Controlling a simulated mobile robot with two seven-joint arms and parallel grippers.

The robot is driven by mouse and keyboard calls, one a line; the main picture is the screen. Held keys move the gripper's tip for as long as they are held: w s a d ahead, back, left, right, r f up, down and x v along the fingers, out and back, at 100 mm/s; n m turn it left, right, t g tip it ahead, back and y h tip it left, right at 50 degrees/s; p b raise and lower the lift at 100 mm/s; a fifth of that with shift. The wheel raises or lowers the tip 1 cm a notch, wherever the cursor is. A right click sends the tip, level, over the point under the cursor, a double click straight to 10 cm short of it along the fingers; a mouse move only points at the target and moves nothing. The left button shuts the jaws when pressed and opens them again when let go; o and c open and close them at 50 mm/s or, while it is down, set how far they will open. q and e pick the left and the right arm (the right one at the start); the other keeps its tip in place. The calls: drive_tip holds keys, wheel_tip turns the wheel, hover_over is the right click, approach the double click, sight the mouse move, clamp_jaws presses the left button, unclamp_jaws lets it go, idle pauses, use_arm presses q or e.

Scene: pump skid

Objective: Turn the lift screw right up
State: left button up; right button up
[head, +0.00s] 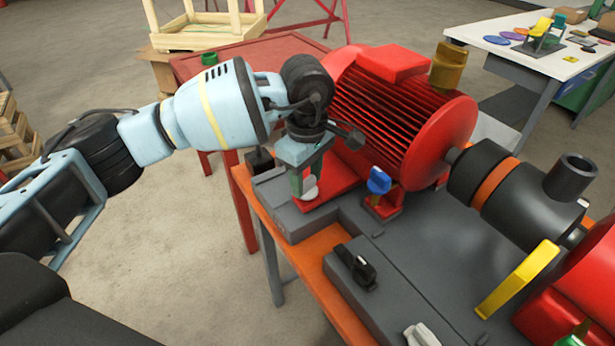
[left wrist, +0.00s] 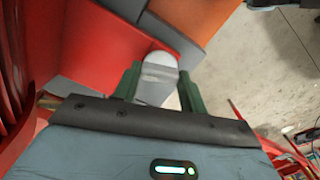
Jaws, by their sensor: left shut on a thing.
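A pale grey-white screw knob (head: 311,191), which looks like the lift screw, stands at the near left foot of the red motor (head: 400,115). In the left wrist view the knob (left wrist: 158,72) sits between two green fingers. My left gripper (head: 302,183) reaches down over it from above and is shut on it. The fingers and wrist hide part of the knob in the head view, and its lower end is not clear. My right gripper is not in view.
A blue knob (head: 378,181) stands just right of the gripper on a red foot. A black knob (head: 358,265) lies nearer on the grey base (head: 400,250). A coupling (head: 490,182) and a yellow bar (head: 518,279) are to the right. Open floor (head: 185,255) lies left.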

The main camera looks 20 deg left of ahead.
sight(307, 181)
use_arm(q)
drive_tip(key=m+b, duration=0.2)
drive_tip(key=m, duration=0.4)
drive_tip(key=shift+f, duration=0.1)
drive_tip(key=shift+m+b, duration=0.45)
drive_tip(key=shift+m, duration=1.35)
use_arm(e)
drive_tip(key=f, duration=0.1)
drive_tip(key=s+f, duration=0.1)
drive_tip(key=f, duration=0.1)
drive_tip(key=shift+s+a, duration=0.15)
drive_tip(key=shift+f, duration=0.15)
use_arm(q)
drive_tip(key=o, duration=1)
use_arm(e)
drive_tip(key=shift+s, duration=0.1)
use_arm(q)
drive_tip(key=shift+r, duration=0.2)
wheel_tip(307, 181, up, 8)
drive_tip(key=shift+f, duration=0.15)
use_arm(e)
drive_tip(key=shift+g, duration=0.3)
use_arm(q)
drive_tip(key=shift+s+f, duration=0.1)
drive_tip(key=shift+f, duration=0.05)
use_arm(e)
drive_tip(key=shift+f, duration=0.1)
